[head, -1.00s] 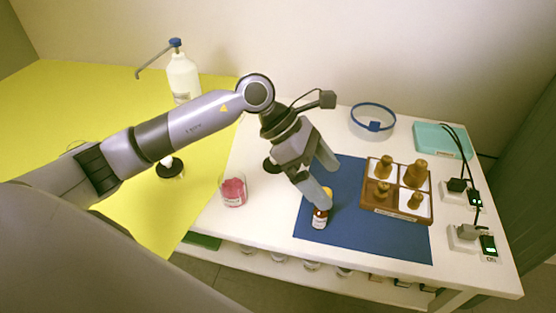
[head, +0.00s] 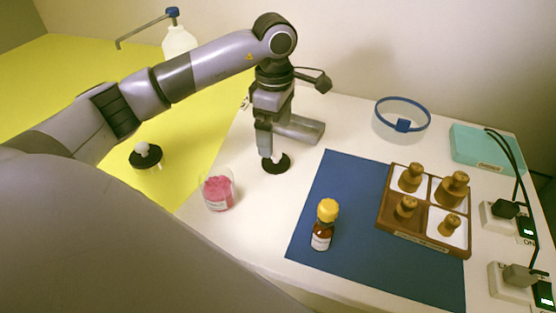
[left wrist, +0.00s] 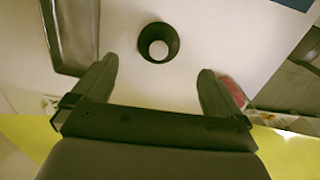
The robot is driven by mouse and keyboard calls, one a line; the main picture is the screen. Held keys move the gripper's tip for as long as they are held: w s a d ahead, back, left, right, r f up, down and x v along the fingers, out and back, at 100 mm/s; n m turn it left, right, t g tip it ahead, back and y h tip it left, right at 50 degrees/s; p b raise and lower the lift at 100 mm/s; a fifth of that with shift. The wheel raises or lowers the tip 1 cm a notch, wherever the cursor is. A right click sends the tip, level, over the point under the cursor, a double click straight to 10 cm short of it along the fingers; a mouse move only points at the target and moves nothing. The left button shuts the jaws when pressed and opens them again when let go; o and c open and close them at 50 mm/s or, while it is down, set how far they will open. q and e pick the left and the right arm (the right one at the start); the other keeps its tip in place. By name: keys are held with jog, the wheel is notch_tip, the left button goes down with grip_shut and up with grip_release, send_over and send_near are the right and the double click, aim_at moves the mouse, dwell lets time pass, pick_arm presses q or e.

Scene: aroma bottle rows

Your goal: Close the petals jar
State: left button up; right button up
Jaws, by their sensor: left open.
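The petals jar (head: 217,190) is a clear glass jar with pink petals inside, open at the top, on the white table's left side. A black lid with a pale knob (head: 276,163) lies on the table to its right; it shows as a dark ring with a pale centre in the left wrist view (left wrist: 158,43). My left gripper (head: 266,150) points down by the lid, fingers apart and empty. In the left wrist view the gripper (left wrist: 155,80) has the lid ahead of it, between the finger lines, and the pink jar (left wrist: 235,92) partly behind the right finger. My right gripper is not seen.
A bottle with a yellow cap (head: 323,225) stands on the blue mat (head: 345,185). A wooden tray with stoppers (head: 425,246) is to its right. A grey tray-like object (head: 300,128) lies behind the lid. Another black-lidded jar (head: 145,155) stands on the yellow surface.

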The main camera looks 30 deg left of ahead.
aim_at(276, 153)
pick_arm(q)
jog(key=shift+f, duration=1)
jog(key=shift+w+f, duration=0.15)
jog(key=shift+f, duration=2.45)
jog(key=c, duration=1.2)
notch_tip(276, 153, up, 20)
jog(key=p, duration=0.2)
